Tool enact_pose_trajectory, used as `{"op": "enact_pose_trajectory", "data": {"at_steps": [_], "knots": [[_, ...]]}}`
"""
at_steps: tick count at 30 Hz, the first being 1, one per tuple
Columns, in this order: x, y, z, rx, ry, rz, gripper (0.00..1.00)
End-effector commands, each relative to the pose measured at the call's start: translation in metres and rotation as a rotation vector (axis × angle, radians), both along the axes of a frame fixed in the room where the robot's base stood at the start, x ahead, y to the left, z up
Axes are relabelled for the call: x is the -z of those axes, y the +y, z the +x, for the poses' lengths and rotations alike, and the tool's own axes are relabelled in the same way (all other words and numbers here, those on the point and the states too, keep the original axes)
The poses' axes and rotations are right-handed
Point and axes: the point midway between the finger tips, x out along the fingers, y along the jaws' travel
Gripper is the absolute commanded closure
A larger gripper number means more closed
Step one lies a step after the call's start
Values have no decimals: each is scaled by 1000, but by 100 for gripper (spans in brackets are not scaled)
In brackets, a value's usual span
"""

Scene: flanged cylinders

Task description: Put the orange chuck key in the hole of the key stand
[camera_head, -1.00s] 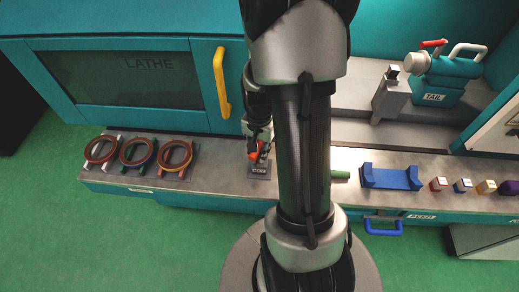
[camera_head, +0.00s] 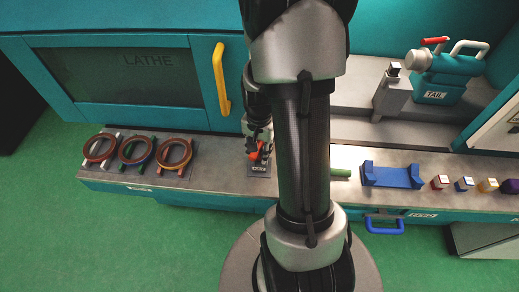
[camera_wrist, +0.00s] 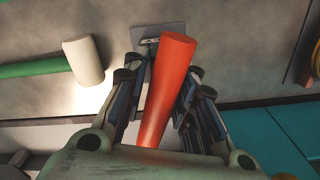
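The orange chuck key (camera_wrist: 168,85) shows in the wrist view as a thick orange bar running between the fingers of my gripper (camera_wrist: 165,75). The fingers lie close along both its sides and appear shut on it. In the head view, my gripper (camera_head: 257,150) is low over the bench, with the orange key (camera_head: 254,146) at its fingertips. A small dark labelled plate (camera_head: 258,169), seemingly the key stand, lies just below it. In the wrist view, the plate (camera_wrist: 150,34) is partly hidden behind the key. The hole and the key's lower end are hidden.
Several ring-shaped flanges on coloured holders (camera_head: 136,153) stand left on the bench. The lathe door's yellow handle (camera_head: 221,82) rises behind the gripper.

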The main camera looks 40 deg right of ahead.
Motion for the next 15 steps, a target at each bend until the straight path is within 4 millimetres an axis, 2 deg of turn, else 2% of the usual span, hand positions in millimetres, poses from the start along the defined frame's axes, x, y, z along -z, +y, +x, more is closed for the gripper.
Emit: {"op": "enact_pose_trajectory", "data": {"at_steps": [5, 15], "knots": [[0, 0, 0, 0, 0, 0, 60], [-3, 0, 0, 0, -1, -1, 60]]}}
